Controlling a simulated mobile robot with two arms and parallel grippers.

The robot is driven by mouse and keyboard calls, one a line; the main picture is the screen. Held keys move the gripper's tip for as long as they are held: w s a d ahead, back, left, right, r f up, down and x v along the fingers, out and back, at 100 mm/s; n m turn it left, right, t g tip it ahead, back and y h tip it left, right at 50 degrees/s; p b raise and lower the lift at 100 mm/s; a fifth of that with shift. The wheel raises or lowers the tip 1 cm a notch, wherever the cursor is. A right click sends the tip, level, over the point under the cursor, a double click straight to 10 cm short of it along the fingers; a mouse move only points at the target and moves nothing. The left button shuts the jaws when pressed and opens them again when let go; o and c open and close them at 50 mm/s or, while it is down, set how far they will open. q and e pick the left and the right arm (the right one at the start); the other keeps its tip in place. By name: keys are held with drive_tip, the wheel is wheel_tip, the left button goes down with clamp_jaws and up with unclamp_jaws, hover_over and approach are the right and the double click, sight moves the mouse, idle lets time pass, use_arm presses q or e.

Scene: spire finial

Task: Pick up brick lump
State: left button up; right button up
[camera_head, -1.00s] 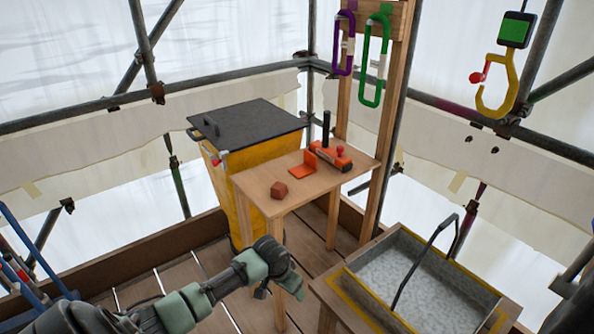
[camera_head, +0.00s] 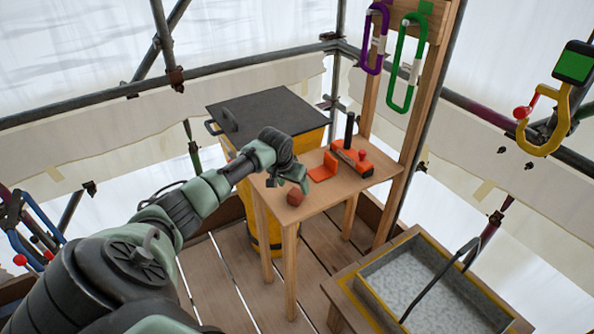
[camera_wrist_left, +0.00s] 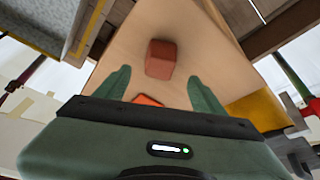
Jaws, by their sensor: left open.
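The brick lump (camera_head: 295,198) is a small reddish-brown block near the front left corner of the wooden table (camera_head: 345,190). My left gripper (camera_head: 291,183) is above the table, just behind and over the lump. In the left wrist view the lump (camera_wrist_left: 160,59) lies ahead of the two green fingers, roughly between their lines, and the gripper (camera_wrist_left: 160,88) is open and empty. The fingers do not appear to touch the lump. My right gripper is not in view.
An orange angled piece (camera_head: 325,168) and an orange tool with a black handle (camera_head: 350,158) are on the table behind the lump. A yellow bin with a black lid (camera_head: 268,112) stands behind the table. A grey trough (camera_head: 425,275) is at lower right.

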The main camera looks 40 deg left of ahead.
sight(296, 192)
use_arm(q)
drive_tip(key=shift+f, duration=0.45)
drive_tip(key=x, duration=0.4)
drive_tip(key=shift+w+f, duration=0.15)
clamp_jaws()
